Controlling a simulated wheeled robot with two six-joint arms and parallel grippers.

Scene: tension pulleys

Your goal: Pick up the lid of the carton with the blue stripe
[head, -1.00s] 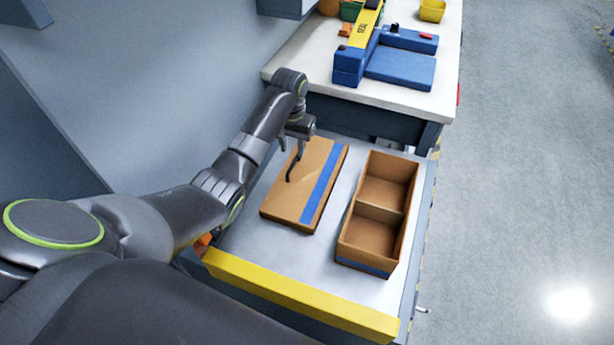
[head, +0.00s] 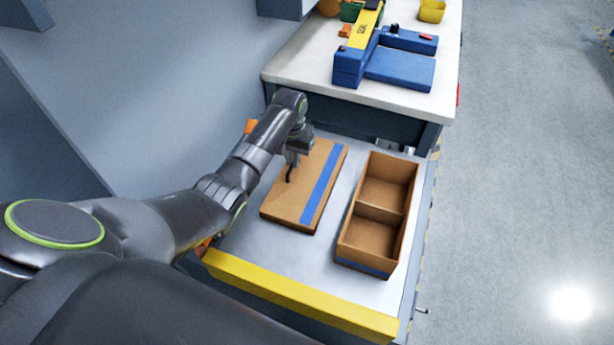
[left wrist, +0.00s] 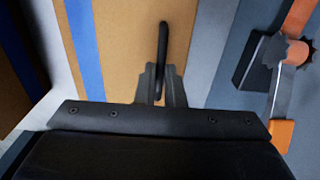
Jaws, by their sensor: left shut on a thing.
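The brown cardboard lid (head: 280,208) with a blue stripe (head: 322,186) lies flat on the lower grey-white surface. It fills much of the left wrist view (left wrist: 122,50). A thin black handle (head: 290,177) stands up from its top. My left gripper (head: 293,159) is over the lid and shut on this handle, which also shows between the fingers in the left wrist view (left wrist: 163,45). The open brown carton (head: 371,256) with a blue stripe along its near base stands right of the lid, apart from it. It has two empty compartments. My right gripper is not in view.
A yellow bar (head: 300,296) edges the near side of the lower surface. A higher white bench (head: 300,68) behind bears a blue and yellow device (head: 400,68). A grey wall stands left. An orange and black tool (left wrist: 262,62) lies beside the lid in the left wrist view.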

